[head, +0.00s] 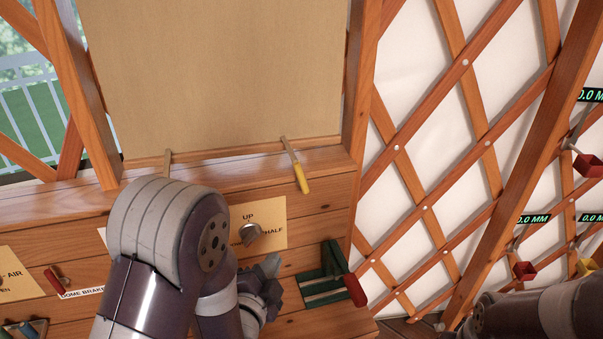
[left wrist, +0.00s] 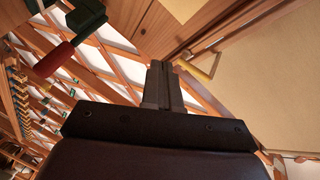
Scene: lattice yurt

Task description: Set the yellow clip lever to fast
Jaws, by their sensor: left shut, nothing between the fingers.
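The yellow-handled lever (head: 301,178) hangs at the lower right edge of the tan board in the head view, its handle pointing down and slightly right. It also shows in the left wrist view (left wrist: 198,70), just right of the fingertips. I read no "fast" marking beside it. My left gripper (head: 270,270) is below the lever in the head view, partly hidden behind my own arm, and apart from it. In the left wrist view the left gripper (left wrist: 158,68) has its fingers together with nothing between them. My right gripper is out of view.
A tan board (head: 215,75) stands above the wooden ledge. A green bracket (head: 323,280) with a red handle (head: 355,290) sticks out right of my left gripper. Lattice wall (head: 430,180) is at right.

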